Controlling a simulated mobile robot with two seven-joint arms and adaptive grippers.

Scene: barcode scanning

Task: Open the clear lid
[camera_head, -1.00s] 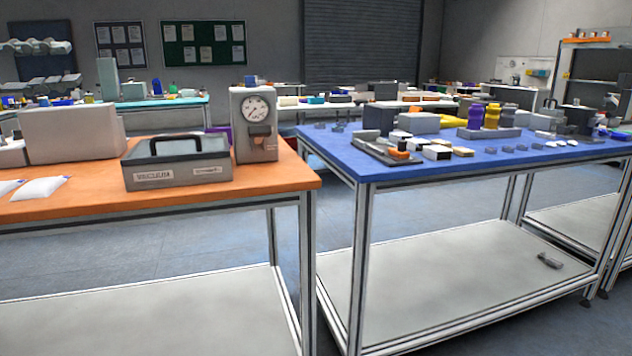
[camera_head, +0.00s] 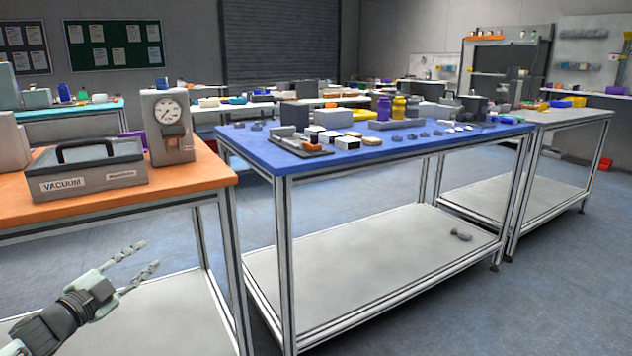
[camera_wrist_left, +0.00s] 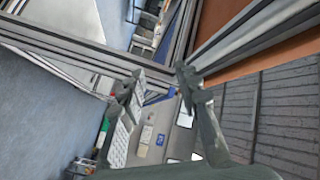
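A grey box labelled VACUUM (camera_head: 90,181) stands on the orange table at the left, with a black arched handle (camera_head: 85,146) on top. Its top looks flat and down; I cannot tell how clear the lid is. A grey unit with a round dial (camera_head: 168,120) stands just right of it. My left gripper (camera_head: 148,256) is low in front of the orange table, well apart from the box, with its fingers spread and empty. The left wrist view also shows the spread fingers (camera_wrist_left: 160,72) with nothing between them. My right gripper is not in view.
The orange table (camera_head: 205,172) has a metal-framed edge near my left gripper. A blue table (camera_head: 262,150) to its right carries several small parts and bottles. A lower shelf (camera_head: 350,270) is mostly bare. The grey floor (camera_head: 560,270) at the right is clear.

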